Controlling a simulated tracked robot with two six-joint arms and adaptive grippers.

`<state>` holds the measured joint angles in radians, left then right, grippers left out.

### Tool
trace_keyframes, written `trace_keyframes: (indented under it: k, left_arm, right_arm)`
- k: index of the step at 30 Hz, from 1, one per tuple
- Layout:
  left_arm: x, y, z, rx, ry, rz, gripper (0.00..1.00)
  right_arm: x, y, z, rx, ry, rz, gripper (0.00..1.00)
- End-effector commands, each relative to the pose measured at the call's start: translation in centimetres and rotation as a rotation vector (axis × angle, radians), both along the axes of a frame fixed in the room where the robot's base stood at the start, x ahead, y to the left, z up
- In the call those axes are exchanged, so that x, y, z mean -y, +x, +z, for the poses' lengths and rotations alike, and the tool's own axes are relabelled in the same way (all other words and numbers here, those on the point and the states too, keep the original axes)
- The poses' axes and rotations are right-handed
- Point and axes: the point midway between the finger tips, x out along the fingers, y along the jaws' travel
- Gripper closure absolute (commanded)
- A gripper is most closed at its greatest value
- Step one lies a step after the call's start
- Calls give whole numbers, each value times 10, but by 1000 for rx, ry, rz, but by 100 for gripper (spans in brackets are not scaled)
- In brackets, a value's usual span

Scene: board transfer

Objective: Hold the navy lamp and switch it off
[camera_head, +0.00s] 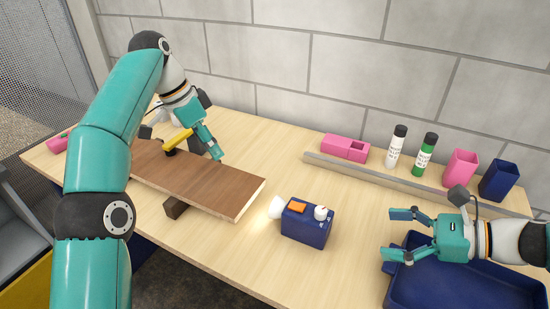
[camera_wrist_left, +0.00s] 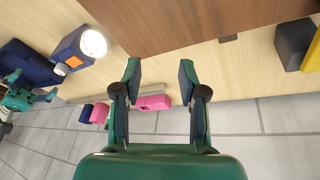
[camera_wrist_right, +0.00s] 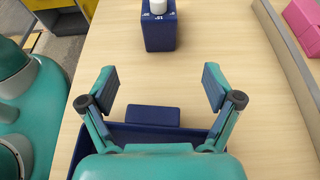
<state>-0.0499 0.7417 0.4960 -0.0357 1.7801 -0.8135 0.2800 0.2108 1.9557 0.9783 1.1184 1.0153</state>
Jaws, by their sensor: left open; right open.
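The navy lamp (camera_head: 305,226) stands on the table right of the brown board. It is a box with an orange patch (camera_head: 298,206) and a white knob (camera_head: 321,212) on top, and its round bulb (camera_head: 275,208) glows at its left side. It also shows in the left wrist view (camera_wrist_left: 72,50) and the right wrist view (camera_wrist_right: 160,33). My left gripper (camera_head: 217,155) is open and empty above the board's far edge, apart from the lamp. My right gripper (camera_head: 392,233) is open and empty over the navy tray, to the right of the lamp.
The brown board (camera_head: 200,178) lies raised on a block (camera_head: 175,207). The navy tray (camera_head: 395,291) is at the right. A grey rail (camera_head: 400,182) runs before a pink box (camera_head: 345,147), two bottles and two cups. Table around the lamp's front is clear.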

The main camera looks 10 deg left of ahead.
Motion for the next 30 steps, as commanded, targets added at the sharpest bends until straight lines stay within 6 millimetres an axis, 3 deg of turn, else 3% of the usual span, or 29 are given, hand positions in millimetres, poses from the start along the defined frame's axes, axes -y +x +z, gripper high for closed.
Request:
trace_keyframes:
  k: [1,3,6,10,15,20,30]
  left_arm:
    - [32,-5,4,-23,7,-41,58]
    - [67,-14,9,-57,22,-78,58]
    - [107,-29,15,-98,44,-121,58]
    - [142,-46,20,-134,72,-157,58]
    - [159,-56,23,-152,90,-175,58]
    - [161,-57,23,-155,92,-175,58]
    - [160,-57,23,-155,90,-177,58]
  right_arm:
    - [0,0,0,0,0,0,10]
    - [0,0,0,0,0,0,10]
    - [0,0,0,0,0,0,10]
    - [0,0,0,0,0,0,10]
    - [-2,1,-1,0,1,1,10]
    - [-14,4,-6,-1,1,3,10]
    - [-68,21,-30,-3,1,6,10]
